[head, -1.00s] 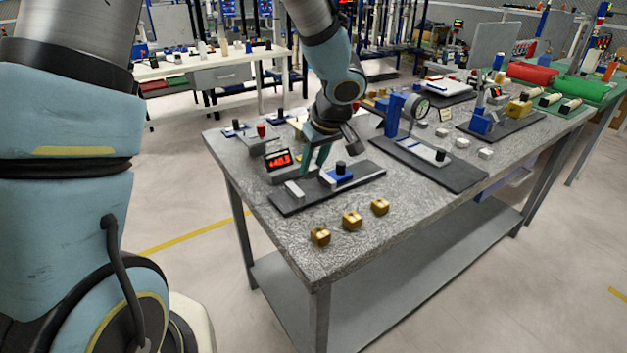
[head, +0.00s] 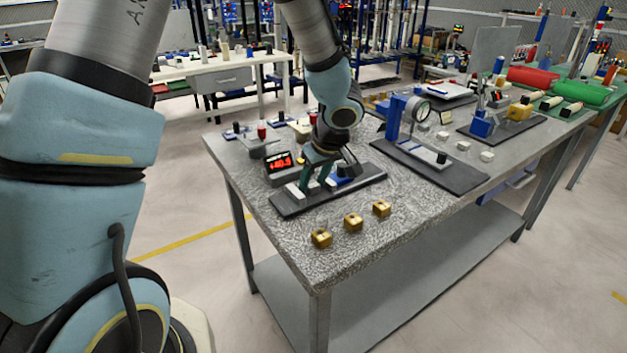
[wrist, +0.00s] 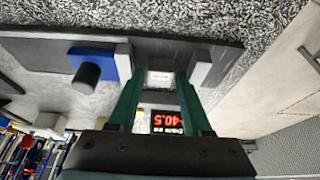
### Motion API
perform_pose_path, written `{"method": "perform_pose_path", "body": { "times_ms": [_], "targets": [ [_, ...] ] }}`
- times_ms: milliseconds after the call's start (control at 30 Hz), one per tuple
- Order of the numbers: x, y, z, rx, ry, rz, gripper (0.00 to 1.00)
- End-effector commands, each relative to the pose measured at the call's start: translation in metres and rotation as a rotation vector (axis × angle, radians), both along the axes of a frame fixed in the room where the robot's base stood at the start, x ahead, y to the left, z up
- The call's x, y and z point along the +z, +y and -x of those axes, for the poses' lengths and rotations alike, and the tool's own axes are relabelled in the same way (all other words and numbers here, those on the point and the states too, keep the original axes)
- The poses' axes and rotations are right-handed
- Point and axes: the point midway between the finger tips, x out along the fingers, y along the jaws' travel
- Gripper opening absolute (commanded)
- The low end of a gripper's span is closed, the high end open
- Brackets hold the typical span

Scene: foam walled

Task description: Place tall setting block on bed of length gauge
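The length gauge has a dark bed (head: 283,208) with a pale end stop (head: 292,190) at its left and a blue slide (wrist: 88,62) with a black knob. Its red readout (head: 281,163) stands behind; in the wrist view it seems to read 40.5. My gripper (head: 314,183) is low over the bed, between stop and slide. In the wrist view its green fingers (wrist: 160,80) flank a small pale block (wrist: 160,78), apparently the tall setting block, and appear shut on it. Whether the block touches the bed is unclear.
Brass blocks (head: 353,222) stand in a row on the grey table in front of the gauge. A dial gauge stand (head: 398,118) on a dark plate is to the right, with small pale blocks (head: 463,146) beyond. The table's front left corner is clear.

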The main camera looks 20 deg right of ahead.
Motion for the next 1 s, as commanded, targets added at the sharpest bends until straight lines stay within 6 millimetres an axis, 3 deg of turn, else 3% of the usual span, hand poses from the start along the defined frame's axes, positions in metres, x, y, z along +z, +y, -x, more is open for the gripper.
{"method": "perform_pose_path", "body": {
  "times_ms": [267,700,1000],
  "targets": [
    [0.019,-0.001,0.005,0.002,-0.003,0.003,0.49],
    [0.098,-0.008,0.037,0.001,-0.002,0.002,0.49],
    [0.113,-0.009,0.045,0.0,0.0,0.0,0.49]
  ]
}}
